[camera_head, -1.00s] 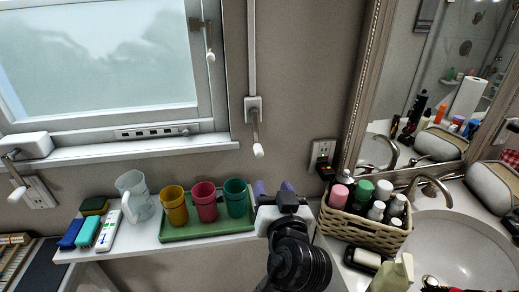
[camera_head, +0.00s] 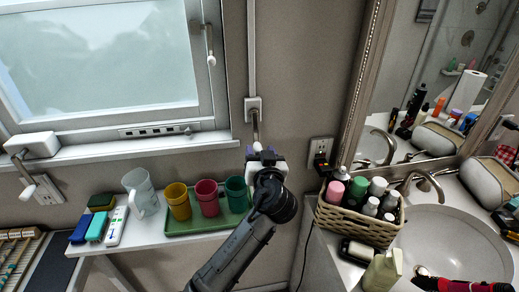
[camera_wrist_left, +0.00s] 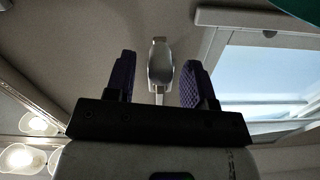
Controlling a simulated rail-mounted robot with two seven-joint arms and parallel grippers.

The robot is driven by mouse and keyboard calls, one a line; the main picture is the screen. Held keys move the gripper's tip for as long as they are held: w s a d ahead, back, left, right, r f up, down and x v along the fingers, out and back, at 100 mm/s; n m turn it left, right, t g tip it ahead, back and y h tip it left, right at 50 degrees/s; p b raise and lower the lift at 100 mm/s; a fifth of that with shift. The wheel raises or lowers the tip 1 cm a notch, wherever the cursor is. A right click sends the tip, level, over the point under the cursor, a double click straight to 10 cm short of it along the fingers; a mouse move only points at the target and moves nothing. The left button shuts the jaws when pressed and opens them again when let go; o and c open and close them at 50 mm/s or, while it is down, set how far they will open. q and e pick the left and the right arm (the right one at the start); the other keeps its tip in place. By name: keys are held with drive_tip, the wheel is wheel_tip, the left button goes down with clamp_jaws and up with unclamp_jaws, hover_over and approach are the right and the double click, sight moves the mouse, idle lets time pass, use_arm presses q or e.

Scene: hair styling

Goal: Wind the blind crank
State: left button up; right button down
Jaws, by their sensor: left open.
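The blind crank (camera_head: 255,126) hangs from a small white wall box (camera_head: 253,107) right of the window, with a rod running up from the box. My left gripper (camera_head: 262,152) is at the crank's lower end, its jaws open, and it partly hides the handle. In the left wrist view, a pale crank part (camera_wrist_left: 160,65) shows in the gap between the two purple fingers (camera_wrist_left: 158,80), apart from both. I cannot tell how deep between the fingers it sits. My right gripper is not in view.
A green tray (camera_head: 215,224) with yellow, red and green cups stands on the shelf below. A wicker basket of bottles (camera_head: 357,222) and the sink (camera_head: 455,245) are at right. An outlet with a black plug (camera_head: 320,158) is on the wall. A window handle (camera_head: 210,45) is at upper left.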

use_arm(q)
drive_tip(key=shift+w+a, duration=0.1)
drive_tip(key=shift+w, duration=0.2)
drive_tip(key=shift+c, duration=0.5)
clamp_jaws()
